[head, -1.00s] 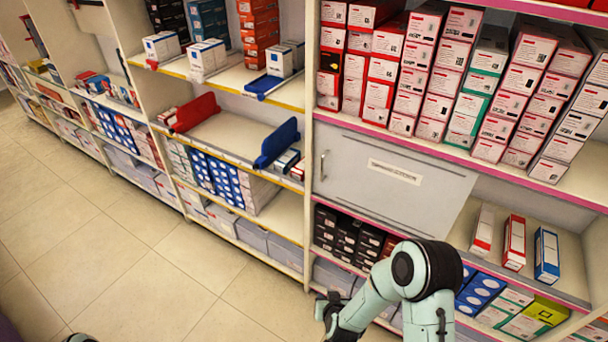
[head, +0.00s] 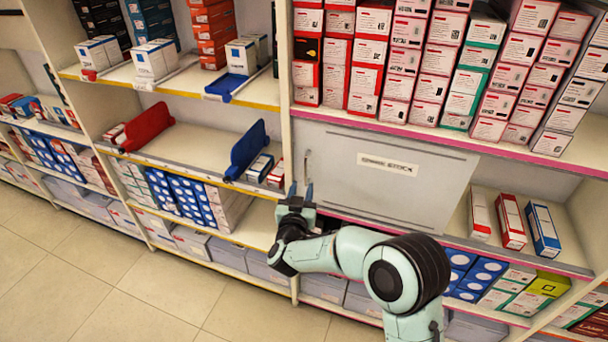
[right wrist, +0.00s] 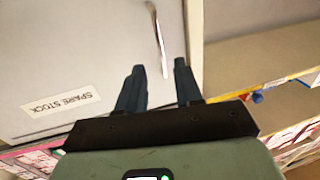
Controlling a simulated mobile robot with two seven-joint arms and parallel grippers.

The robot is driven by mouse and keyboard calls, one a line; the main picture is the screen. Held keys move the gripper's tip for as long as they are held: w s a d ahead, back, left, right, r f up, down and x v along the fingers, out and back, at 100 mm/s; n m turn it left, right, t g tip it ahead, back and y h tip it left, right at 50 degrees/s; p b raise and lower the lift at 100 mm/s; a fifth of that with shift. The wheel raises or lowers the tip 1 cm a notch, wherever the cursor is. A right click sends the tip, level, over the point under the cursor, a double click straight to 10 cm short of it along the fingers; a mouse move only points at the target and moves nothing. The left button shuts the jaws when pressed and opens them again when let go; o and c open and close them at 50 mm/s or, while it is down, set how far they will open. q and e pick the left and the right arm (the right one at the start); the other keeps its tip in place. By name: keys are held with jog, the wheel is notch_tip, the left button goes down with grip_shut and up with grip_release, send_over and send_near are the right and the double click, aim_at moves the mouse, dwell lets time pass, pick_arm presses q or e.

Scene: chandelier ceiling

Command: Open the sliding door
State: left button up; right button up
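The grey sliding door (head: 372,185) with a "SPARE STOCK" label covers the left part of a shelf bay in the head view. Its vertical metal handle (head: 307,167) is near the door's left edge. My right gripper (head: 301,190) is open just in front of and below the handle. In the right wrist view the door (right wrist: 80,50) fills the left side, and the handle (right wrist: 160,45) shows beyond the gap between the two open fingers (right wrist: 158,80). Nothing is between the fingers. My left gripper is not in view.
The open shelf part right of the door holds several slim boxes (head: 512,222). Stacked red and white boxes (head: 365,60) fill the shelf above. Left of the door are a blue bookend (head: 247,148) and a red one (head: 147,127). The tiled floor (head: 90,285) is clear.

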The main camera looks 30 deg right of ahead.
aim_at(306, 173)
jog(key=x, duration=0.6)
jog(key=shift+w+d+p, duration=0.15)
jog(key=shift+w+p, duration=0.15)
grip_shut()
dwell(1.1)
